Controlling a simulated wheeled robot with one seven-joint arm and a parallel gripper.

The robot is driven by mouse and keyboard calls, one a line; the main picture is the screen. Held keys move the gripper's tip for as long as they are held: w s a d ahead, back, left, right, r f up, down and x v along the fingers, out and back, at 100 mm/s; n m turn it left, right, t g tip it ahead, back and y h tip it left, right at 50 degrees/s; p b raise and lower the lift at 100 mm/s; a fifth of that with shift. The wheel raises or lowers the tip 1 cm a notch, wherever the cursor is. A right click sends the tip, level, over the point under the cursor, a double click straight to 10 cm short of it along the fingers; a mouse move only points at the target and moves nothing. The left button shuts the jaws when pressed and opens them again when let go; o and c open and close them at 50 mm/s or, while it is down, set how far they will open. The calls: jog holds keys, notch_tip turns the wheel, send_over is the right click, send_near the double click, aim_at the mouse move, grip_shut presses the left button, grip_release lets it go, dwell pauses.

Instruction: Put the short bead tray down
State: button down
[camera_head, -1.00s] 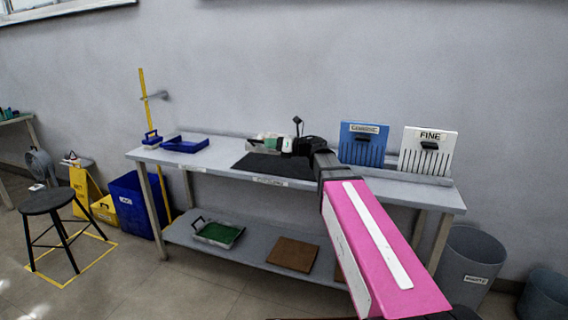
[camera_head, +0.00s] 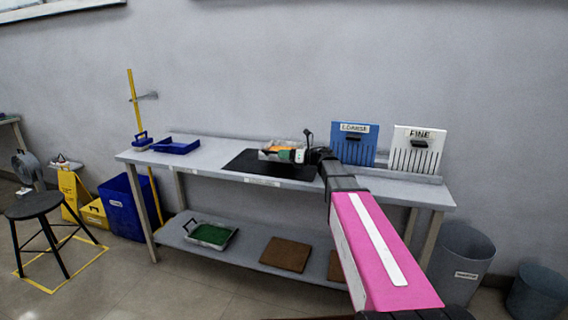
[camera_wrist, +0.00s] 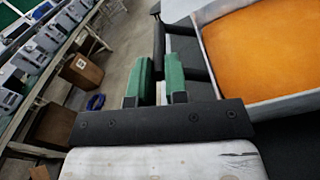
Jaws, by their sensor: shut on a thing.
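The short bead tray (camera_head: 270,155) is a pale grey tray with an orange filling, over the black mat on the workbench. In the wrist view the tray (camera_wrist: 213,62) fills the upper right, its orange surface seen from above. My gripper (camera_wrist: 158,75) has green finger pads and is shut on the tray's dark handle, beside the tray. In the head view my gripper (camera_head: 300,156) is at the tray's right end, partly hidden by my arm. I cannot tell whether the tray's underside touches the mat.
The black mat (camera_head: 245,163) lies mid-bench. A blue tray (camera_head: 177,146) is at the bench's left. Blue COARSE (camera_head: 352,150) and white FINE (camera_head: 416,155) slotted panels stand at right. A green-filled tray (camera_head: 211,236) and brown boards (camera_head: 286,254) lie on the lower shelf.

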notch_tip(320, 180, down, 3)
jog(key=shift+f, duration=0.2)
jog(key=c, duration=1.1)
grip_release()
jog(key=shift+d, duration=0.1)
jog(key=v, duration=1.2)
